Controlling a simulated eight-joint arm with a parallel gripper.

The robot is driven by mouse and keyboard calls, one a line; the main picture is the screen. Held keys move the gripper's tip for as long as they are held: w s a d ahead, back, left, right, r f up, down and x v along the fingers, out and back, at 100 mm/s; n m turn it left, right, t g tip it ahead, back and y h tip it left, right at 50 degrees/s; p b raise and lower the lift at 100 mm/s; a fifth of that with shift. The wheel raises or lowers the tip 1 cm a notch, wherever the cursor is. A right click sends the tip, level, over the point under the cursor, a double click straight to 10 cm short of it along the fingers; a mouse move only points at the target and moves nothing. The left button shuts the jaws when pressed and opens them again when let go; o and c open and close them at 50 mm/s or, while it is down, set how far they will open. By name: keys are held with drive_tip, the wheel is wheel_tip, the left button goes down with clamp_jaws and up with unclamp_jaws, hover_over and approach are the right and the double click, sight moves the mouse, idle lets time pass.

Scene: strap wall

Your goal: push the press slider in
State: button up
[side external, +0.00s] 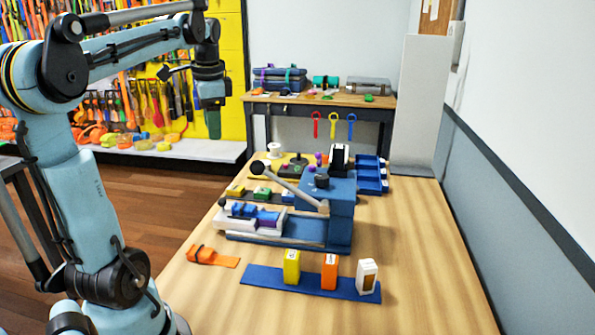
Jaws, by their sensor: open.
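A blue press (328,205) with a long grey lever stands in the middle of the wooden table. Its slider (250,217), a light tray carrying blue and purple pieces, sticks out to the left of the press body along the blue base. My gripper (212,122) hangs high at the upper left, well above and to the left of the press, pointing down. It is open and touches nothing. The fingers are small and dark in this view.
Yellow, orange and white blocks (330,272) stand on a blue strip in front of the press. An orange strap (212,257) lies at the front left. Blue bins (371,175) stand behind. The table's right side is clear beside the wall.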

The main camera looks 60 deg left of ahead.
approach(221, 199)
drive_tip(key=f, duration=0.3)
drive_tip(key=a+f, duration=0.1)
drive_tip(key=f, duration=0.2)
drive_tip(key=a+f, duration=0.1)
drive_tip(key=f, duration=0.2)
drive_tip(key=shift+w, duration=0.2)
drive_tip(key=shift+r, duration=0.1)
clamp_jaws()
